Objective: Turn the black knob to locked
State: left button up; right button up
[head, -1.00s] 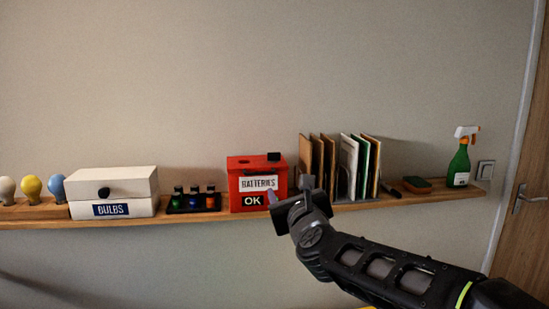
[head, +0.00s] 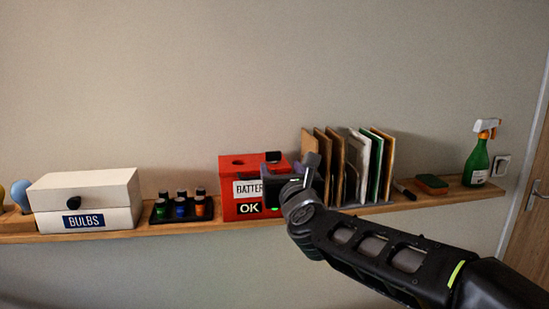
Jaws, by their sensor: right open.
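My right gripper (head: 290,172) is open and empty, in front of the right part of the red box. It hides part of the BATTERIES label and the box's right side. No locked marking is readable. My left gripper is not in view.
The wooden shelf (head: 440,201) also holds a black tray of small bottles (head: 180,209), upright folders (head: 372,168), a sponge (head: 431,183) and a green spray bottle (head: 477,162). The folders stand close to the right of my gripper. A light switch (head: 500,165) is on the wall.

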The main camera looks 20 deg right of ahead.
aim_at(274, 156)
jog(key=p+x, duration=0.3)
jog(key=x, duration=0.3)
jog(key=shift+w+d, duration=0.1)
jog(key=shift+w, duration=0.3)
jog(key=shift+w+d, duration=0.15)
jog(key=shift+w, duration=0.4)
grip_shut()
